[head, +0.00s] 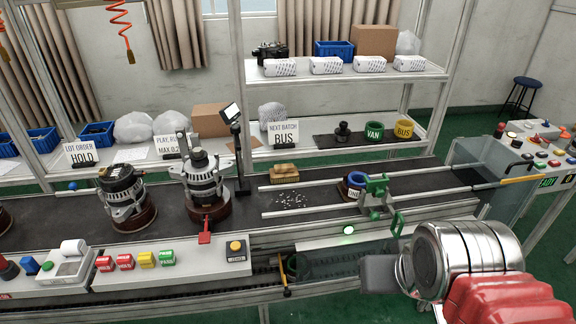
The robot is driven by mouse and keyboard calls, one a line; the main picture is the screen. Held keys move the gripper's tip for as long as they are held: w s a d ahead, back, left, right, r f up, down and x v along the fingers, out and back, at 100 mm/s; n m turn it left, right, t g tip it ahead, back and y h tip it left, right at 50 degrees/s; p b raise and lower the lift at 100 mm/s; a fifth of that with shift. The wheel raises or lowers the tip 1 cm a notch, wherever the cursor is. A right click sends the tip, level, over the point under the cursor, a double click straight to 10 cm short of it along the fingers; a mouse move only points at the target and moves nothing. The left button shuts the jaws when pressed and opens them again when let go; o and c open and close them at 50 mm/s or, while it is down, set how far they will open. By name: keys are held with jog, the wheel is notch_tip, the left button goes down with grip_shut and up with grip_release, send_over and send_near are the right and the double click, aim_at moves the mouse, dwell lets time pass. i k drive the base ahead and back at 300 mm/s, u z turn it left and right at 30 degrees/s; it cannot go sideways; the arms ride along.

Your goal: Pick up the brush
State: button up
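The brush (285,172) is a small block with a wood-coloured top and pale yellowish bristles. It lies on the dark work surface in the middle of the head view, just behind the rear rail. Pale crumbs or shavings are scattered in front of it. My gripper (380,273) is at the lower right, at the end of my silver and red arm. Only a grey block of it shows, and its fingers cannot be told apart. It is well to the right and nearer than the brush, not touching it.
Two rails (330,187) run beside the brush, with a green clamp (376,186) and a blue ring to the right. An alternator (203,178) and a post with a small screen (238,145) stand to the left. A "NEXT BATCH BUS" sign (284,134) stands behind.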

aim_at(286, 172)
jog(key=u, duration=0.1)
jog(key=i, duration=0.65)
jog(key=u, duration=0.8)
jog(key=i, duration=0.45)
jog(key=u, duration=0.3)
